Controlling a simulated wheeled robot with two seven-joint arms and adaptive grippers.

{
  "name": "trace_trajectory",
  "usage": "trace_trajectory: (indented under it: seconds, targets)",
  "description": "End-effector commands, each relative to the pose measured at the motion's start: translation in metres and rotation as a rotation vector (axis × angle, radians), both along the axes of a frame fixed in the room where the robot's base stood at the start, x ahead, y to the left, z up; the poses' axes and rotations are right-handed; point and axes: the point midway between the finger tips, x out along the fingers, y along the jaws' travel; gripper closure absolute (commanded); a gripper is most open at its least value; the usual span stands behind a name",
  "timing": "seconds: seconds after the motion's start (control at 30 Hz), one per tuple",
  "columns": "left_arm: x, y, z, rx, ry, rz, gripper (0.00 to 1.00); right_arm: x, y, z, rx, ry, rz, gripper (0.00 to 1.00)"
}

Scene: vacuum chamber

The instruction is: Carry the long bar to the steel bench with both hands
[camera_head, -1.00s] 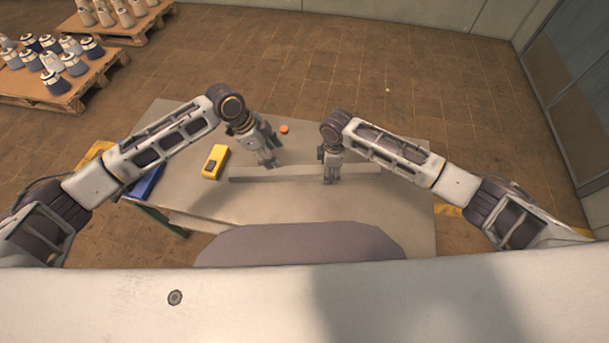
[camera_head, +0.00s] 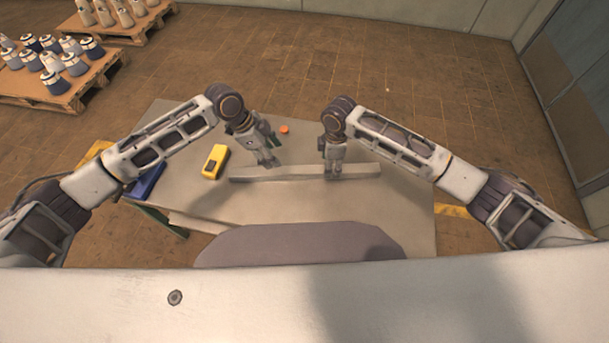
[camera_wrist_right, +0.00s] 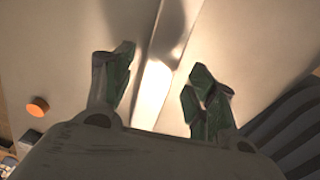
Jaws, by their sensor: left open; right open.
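The long bar (camera_head: 300,173) is a pale grey beam lying flat across a grey tabletop (camera_head: 300,208). My left gripper (camera_head: 270,163) is open above the bar's left part, tilted; whether it touches the bar is unclear. My right gripper (camera_head: 334,177) is open and points down at the right part of the bar. In the right wrist view the bar (camera_wrist_right: 152,92) runs between the two spread green-padded fingers of the right gripper (camera_wrist_right: 162,76), with a gap on each side. No other bench shows that I can identify as the steel bench.
A yellow device (camera_head: 215,161) lies left of the bar, and a blue bin (camera_head: 146,182) sits at the table's left edge. A small orange disc (camera_head: 284,129) lies behind the bar. Pallets with bottles (camera_head: 60,85) stand at the far left. Floor behind the table is clear.

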Motion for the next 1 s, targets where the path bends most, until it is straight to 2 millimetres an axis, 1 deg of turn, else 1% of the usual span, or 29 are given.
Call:
trace_trajectory:
  seconds: [0.03,0.3,0.5,0.7,1.0]
  targets:
    - [0.000,0.000,0.000,0.000,0.000,0.000,0.43,0.000,0.000,0.008,0.000,-0.002,0.001,0.43]
    - [0.000,0.000,0.000,0.000,0.000,0.000,0.43,0.000,0.000,0.048,0.001,-0.002,0.001,0.43]
    - [0.000,0.000,0.000,0.000,0.000,0.000,0.43,0.000,0.000,0.068,0.000,0.000,0.001,0.43]
    - [0.000,0.000,0.000,0.000,0.000,0.000,0.43,0.000,0.000,0.075,0.000,0.001,0.001,0.43]
    - [0.000,0.000,0.000,0.000,0.000,0.000,0.43,0.000,0.000,0.076,0.000,0.001,0.001,0.43]
